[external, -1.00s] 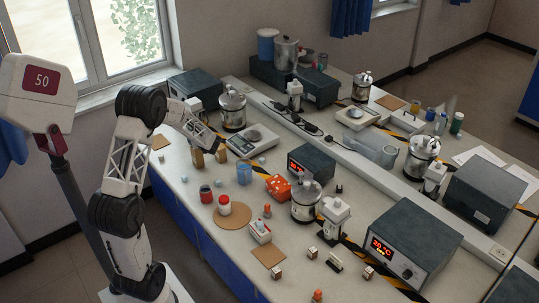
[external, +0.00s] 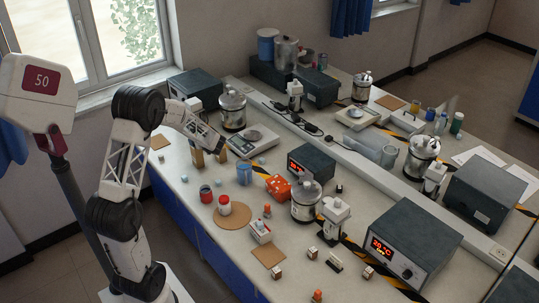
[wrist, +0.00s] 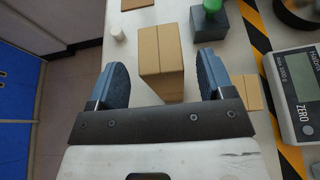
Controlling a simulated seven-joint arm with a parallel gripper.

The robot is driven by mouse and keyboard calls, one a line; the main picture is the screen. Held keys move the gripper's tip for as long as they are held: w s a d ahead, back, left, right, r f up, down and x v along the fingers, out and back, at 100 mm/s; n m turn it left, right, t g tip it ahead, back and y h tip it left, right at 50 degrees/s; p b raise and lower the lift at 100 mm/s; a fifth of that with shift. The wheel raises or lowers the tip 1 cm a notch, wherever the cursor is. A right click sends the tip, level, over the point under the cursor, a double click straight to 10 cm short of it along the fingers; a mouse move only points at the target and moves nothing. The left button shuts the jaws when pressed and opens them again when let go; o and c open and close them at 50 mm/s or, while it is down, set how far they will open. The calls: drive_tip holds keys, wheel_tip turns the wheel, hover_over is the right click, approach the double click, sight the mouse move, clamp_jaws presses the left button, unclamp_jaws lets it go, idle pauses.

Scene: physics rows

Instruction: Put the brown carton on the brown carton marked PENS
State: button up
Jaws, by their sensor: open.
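My gripper (wrist: 163,80) is open, its two dark fingers standing apart on either side of a plain-looking brown carton (wrist: 162,50) in the wrist view. The carton lies between the fingers with visible gaps on both sides. A second brown carton (wrist: 249,92) is partly hidden behind the right finger. In the external view, my gripper (external: 207,146) is low over the bench at the two cartons, one on the left (external: 197,159) and one on the right (external: 222,155). No PENS lettering can be read on either carton.
A balance (wrist: 297,95) and striped tape (wrist: 262,70) lie right of the cartons in the wrist view. A dark block with a green top (wrist: 207,18) and a small white object (wrist: 117,32) stand beyond. A blue cup (external: 244,174) stands to the right in the external view.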

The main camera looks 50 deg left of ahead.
drive_tip(key=v, duration=0.7)
drive_tip(key=shift+d, duration=0.4)
drive_tip(key=shift+r, duration=0.15)
idle(0.3)
drive_tip(key=s+d+r+n+t+h, duration=0.1)
drive_tip(key=s+d+r+n+h, duration=0.2)
drive_tip(key=d, duration=1.2)
drive_tip(key=s+d+r+n+h, duration=0.4)
drive_tip(key=s+d+n, duration=0.5)
drive_tip(key=s+d, duration=0.5)
drive_tip(key=s+d+r+n+t+h, duration=0.1)
drive_tip(key=s+d+r+n+h, duration=0.3)
drive_tip(key=s+d, duration=0.7)
drive_tip(key=d+n+h, duration=0.1)
drive_tip(key=d+h, duration=0.1)
drive_tip(key=d, duration=0.2)
drive_tip(key=shift+d+n+t+h, duration=0.3)
drive_tip(key=shift+d+n, duration=0.1)
drive_tip(key=shift+c, duration=0.3)
drive_tip(key=shift+c, duration=0.7)
drive_tip(key=shift+w, duration=0.15)
